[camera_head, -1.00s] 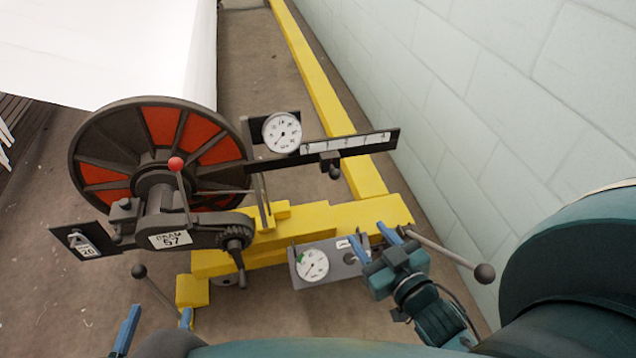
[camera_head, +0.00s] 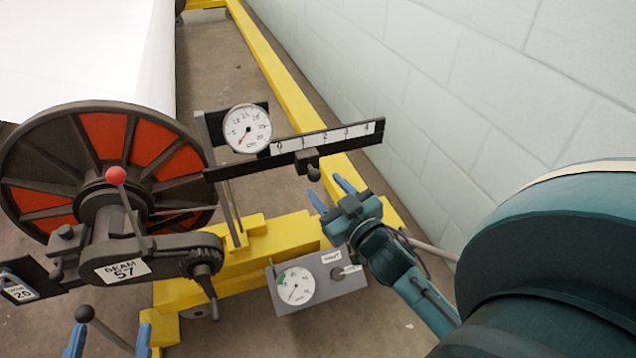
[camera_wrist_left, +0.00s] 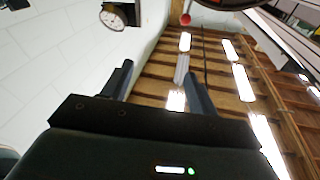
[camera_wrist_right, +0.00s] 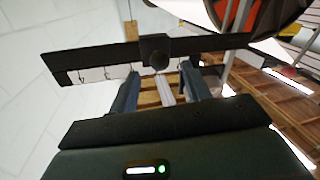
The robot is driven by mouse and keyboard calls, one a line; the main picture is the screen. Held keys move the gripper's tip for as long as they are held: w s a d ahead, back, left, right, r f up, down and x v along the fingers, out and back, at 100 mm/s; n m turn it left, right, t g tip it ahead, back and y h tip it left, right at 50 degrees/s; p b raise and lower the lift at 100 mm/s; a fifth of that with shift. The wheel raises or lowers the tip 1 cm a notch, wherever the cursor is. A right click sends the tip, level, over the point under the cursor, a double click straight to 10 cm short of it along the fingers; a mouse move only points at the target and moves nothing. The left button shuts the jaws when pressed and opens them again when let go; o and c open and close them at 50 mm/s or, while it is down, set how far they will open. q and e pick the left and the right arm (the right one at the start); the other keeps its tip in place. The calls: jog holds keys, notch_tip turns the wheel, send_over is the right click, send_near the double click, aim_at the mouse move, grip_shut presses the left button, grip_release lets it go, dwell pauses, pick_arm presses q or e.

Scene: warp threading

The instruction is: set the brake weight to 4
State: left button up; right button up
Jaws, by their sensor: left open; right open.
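The brake weight (camera_head: 308,160) is a dark block with a round knob hanging below it. It sits on the black beam (camera_head: 233,172), whose white scale (camera_head: 335,136) reads 0 to 4; the weight is near the 1. My right gripper (camera_head: 331,192) is open and empty, just below and right of the knob, apart from it. In the right wrist view the weight (camera_wrist_right: 155,45) and its knob show ahead, between the open fingers (camera_wrist_right: 158,85). My left gripper (camera_head: 110,341) is open and empty at the lower left. The left wrist view shows its fingers (camera_wrist_left: 157,88) with nothing between.
A round gauge (camera_head: 247,128) stands behind the beam. A grey box with a second dial (camera_head: 297,286) sits below my right gripper. The red-and-black beam wheel (camera_head: 100,150) and a red-knobbed lever (camera_head: 117,175) are left. A pale block wall (camera_head: 420,80) runs along the right.

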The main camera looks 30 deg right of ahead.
aim_at(318, 180)
jog(key=shift+w+d+b, duration=0.1)
jog(key=shift+w+b, duration=0.2)
jog(key=shift+w, duration=1.65)
jog(key=shift+c, duration=0.3)
grip_shut()
